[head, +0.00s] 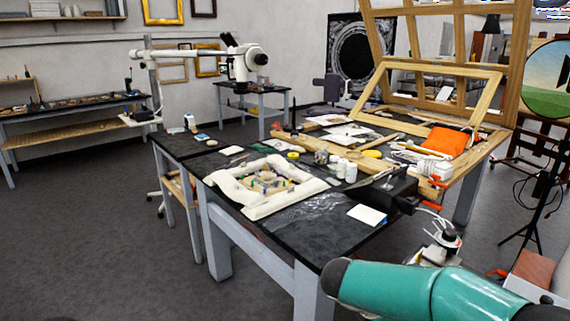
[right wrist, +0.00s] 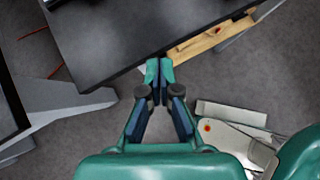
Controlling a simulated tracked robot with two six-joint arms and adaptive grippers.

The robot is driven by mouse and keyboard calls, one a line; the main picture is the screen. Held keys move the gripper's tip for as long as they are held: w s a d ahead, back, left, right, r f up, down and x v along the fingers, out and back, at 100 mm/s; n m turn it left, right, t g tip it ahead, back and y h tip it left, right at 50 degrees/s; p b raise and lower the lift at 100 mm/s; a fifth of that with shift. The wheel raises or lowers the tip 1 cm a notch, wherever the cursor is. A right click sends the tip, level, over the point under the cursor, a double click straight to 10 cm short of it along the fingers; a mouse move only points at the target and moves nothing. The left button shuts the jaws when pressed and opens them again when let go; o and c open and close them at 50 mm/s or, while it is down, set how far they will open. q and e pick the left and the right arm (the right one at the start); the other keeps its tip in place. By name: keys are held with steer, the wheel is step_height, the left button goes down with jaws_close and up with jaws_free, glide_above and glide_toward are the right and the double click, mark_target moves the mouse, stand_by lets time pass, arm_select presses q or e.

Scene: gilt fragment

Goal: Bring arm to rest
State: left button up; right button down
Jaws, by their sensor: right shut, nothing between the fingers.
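In the right wrist view, my right gripper (right wrist: 159,72) is shut and empty. Its teal fingertips meet close to the edge of a dark table top (right wrist: 110,35), seen from above; I cannot tell how far above or beside it they are. In the head view, a teal link of my own arm (head: 430,290) crosses the lower right corner. The right gripper itself does not show there. My left gripper is in neither view.
The black work table (head: 310,220) holds a white padded frame (head: 265,210), white bottles (head: 350,172), an orange cloth (head: 446,141) and wooden frames (head: 440,90). A microscope (head: 243,60) stands behind. Open grey floor (head: 110,210) lies at left.

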steer(key=s+a+f+m+y, duration=0.4)
steer(key=s+f+m, duration=0.3)
steer(key=f, duration=0.3)
steer(key=s+a+f+m+g+y, duration=0.1)
steer(key=s+a+f+m+y, duration=0.3)
steer(key=s+f+m, duration=0.3)
steer(key=s+a+f+m+y, duration=0.4)
steer(key=s+f+m, duration=0.4)
steer(key=f, duration=0.6)
steer(key=shift+a+m+g+y, duration=0.3)
steer(key=shift+y, duration=0.1)
steer(key=shift+f, duration=0.1)
